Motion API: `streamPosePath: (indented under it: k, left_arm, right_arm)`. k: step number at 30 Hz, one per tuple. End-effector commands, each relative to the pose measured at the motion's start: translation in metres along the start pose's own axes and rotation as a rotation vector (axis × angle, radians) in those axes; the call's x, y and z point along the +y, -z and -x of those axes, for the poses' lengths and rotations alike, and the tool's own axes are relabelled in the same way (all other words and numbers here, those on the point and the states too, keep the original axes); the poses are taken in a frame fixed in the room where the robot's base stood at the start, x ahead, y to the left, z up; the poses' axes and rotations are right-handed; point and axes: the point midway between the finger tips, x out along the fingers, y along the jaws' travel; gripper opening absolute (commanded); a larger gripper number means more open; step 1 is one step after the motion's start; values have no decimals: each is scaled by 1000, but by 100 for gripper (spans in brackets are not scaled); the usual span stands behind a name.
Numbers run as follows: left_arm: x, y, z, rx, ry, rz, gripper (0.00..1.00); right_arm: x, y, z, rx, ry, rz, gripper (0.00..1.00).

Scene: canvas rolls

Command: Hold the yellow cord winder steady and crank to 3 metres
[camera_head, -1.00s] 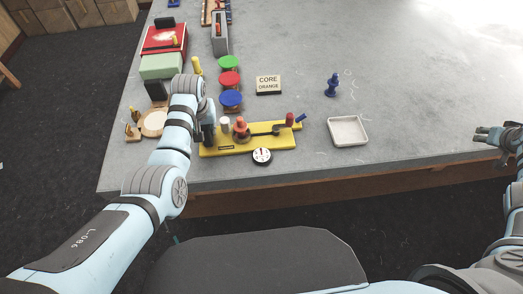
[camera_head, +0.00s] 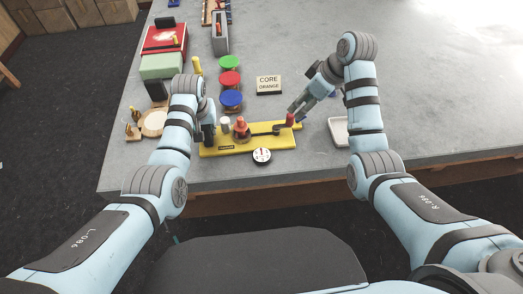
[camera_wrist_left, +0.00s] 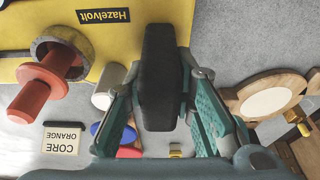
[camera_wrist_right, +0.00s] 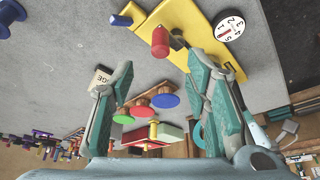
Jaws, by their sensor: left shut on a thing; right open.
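The yellow cord winder (camera_head: 220,150) lies near the table's front edge. It carries a red spool core (camera_head: 241,130), a dark crank arm (camera_head: 265,133) with a red knob (camera_head: 290,119), and a round white dial (camera_head: 262,155). The dial's numbers show in the right wrist view (camera_wrist_right: 229,25); its reading is unclear. My left gripper (camera_wrist_left: 163,75) is shut on the black upright handle (camera_wrist_left: 160,95) at the winder's left end. My right gripper (camera_head: 299,108) is open and empty by the red knob, which shows just beyond its fingers in the right wrist view (camera_wrist_right: 160,42).
Green (camera_head: 228,63), red (camera_head: 229,80) and blue (camera_head: 231,99) discs stand behind the winder beside a "CORE ORANGE" sign (camera_head: 268,84). A white tray (camera_head: 337,128) is partly behind my right arm.

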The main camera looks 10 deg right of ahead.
Motion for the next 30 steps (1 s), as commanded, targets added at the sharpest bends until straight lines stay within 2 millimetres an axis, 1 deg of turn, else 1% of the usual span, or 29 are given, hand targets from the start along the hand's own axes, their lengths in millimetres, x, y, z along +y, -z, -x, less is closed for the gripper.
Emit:
streamPosePath:
  k: [2, 5, 12, 15, 19, 26, 27, 29, 30]
  left_arm:
    - [-1, -1, -1, -2, 1, 0, 0]
    - [0, -1, -1, -2, 1, -1, 0]
    - [0, -1, -1, -3, 1, -1, 0]
    - [0, -1, -1, -3, 1, -1, 0]
    - [0, -1, -1, -2, 0, -1, 0]
    - [0, -1, -1, -2, 0, -1, 0]
    - [0, -1, -1, -2, 0, -1, 0]
    - [0, -1, -1, -2, 0, -1, 0]
    - [0, -1, -1, -2, 0, -1, 0]
  right_arm:
    - [-2, 1, -5, -3, 4, 5, 43]
    - [-2, 0, -19, -4, 5, 3, 43]
    - [-2, 0, -64, -4, 6, 2, 43]
    - [-2, 0, -78, -3, 5, 2, 43]
    - [-1, 0, -87, -3, 3, 1, 43]
    - [-1, 0, -89, -2, 1, 2, 43]
    - [-1, 0, -89, -2, 1, 2, 40]
    - [-1, 0, -89, -2, 2, 1, 31]
    - [-1, 0, -89, -2, 2, 1, 24]
